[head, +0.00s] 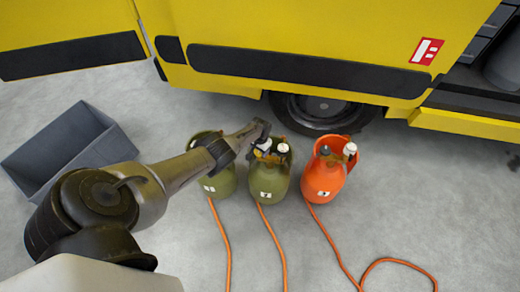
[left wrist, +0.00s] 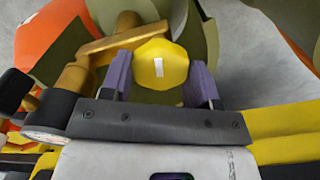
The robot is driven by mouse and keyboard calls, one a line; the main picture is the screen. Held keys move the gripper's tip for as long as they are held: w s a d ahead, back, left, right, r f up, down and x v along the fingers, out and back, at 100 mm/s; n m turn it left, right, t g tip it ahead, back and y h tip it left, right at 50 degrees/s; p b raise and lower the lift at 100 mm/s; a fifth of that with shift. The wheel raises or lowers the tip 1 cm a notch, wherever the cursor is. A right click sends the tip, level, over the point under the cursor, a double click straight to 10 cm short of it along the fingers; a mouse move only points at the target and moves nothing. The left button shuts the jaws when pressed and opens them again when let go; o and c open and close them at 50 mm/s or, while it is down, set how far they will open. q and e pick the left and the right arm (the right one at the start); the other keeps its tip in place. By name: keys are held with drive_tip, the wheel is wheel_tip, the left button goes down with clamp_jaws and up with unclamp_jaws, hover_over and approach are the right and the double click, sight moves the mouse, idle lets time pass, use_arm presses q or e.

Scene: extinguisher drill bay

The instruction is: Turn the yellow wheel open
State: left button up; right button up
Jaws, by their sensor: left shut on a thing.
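The yellow wheel (left wrist: 162,65), with a white mark on its top, sits between the two purple finger pads of my left gripper (left wrist: 162,80) in the left wrist view. The pads close on it from both sides. A brass valve body (left wrist: 92,50) runs beside the wheel. In the head view my left gripper (head: 262,140) is over the top of the middle green cylinder (head: 268,184), and the wheel is hidden there. My right gripper is not in view.
A green cylinder (head: 220,184) stands to the left and an orange cylinder (head: 323,183) to the right. Orange hoses (head: 278,245) trail from them over the floor. A grey crate (head: 100,125) lies at left. A yellow vehicle (head: 290,30) stands close behind the cylinders.

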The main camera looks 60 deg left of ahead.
use_arm(q)
drive_tip(key=shift+r+n, duration=0.1)
drive_tip(key=shift+n, duration=0.8)
drive_tip(key=o, duration=0.5)
drive_tip(key=shift+o, duration=0.7)
wheel_tip(320, 180, up, 14)
drive_tip(key=p, duration=1.2)
